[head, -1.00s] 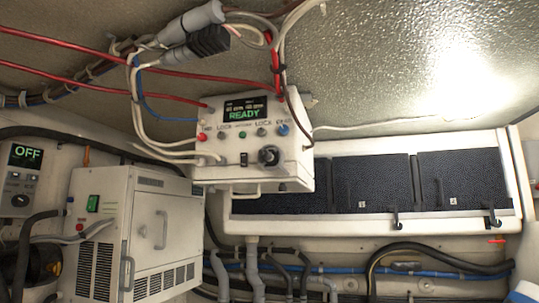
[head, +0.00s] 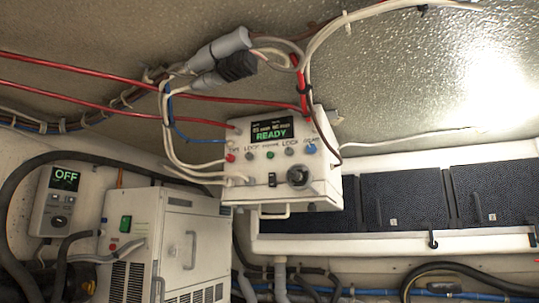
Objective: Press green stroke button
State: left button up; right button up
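The green stroke button (head: 270,155) is a small round green button in the middle of a row on a white control box (head: 243,186). The box hangs under the ceiling near the centre of the head view. Its display (head: 272,130) reads READY in green. A red button (head: 231,158) is at the left of the row and a blue one (head: 311,148) at the right, with grey ones between. A black switch (head: 271,180) and a black round knob (head: 297,176) are below the row. Neither of my grippers is in view.
A white cabinet (head: 172,232) with a green switch (head: 125,224) stands lower left, beside a grey panel (head: 50,200) reading OFF. Red cables (head: 80,99) and white hoses cross above and left of the box. A shelf with dark panels (head: 405,201) is at the right.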

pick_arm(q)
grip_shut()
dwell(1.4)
